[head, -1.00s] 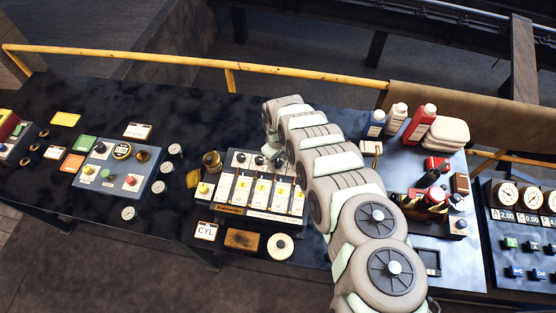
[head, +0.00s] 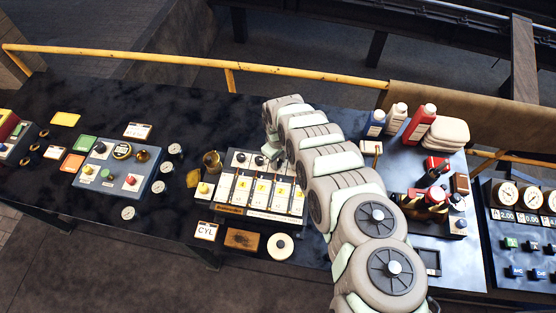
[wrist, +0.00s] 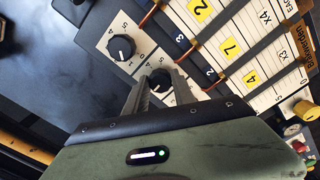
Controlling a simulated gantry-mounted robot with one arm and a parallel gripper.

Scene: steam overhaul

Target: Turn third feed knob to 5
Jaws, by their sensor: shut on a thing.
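The feed panel (head: 232,195) stands mid-table in the head view, with white strips bearing yellow number tags and a row of dark knobs behind them. In the wrist view my gripper (wrist: 158,90) has its two fingers around a black knob (wrist: 158,80), shut on it. The fingers and the gripper body hide part of that knob and its dial. Another black knob (wrist: 121,47) with a white pointer line sits free to its left on a white numbered dial. In the head view my arm hides the panel's right end and the gripped knob.
A yellow knob (head: 204,188) and a brass cup (head: 212,160) stand left of the strips. A CYL card (head: 206,231), a wooden block (head: 242,240) and a white disc (head: 280,247) lie in front. Bottles (head: 420,124) stand at the back right. A yellow rail (head: 150,57) runs behind.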

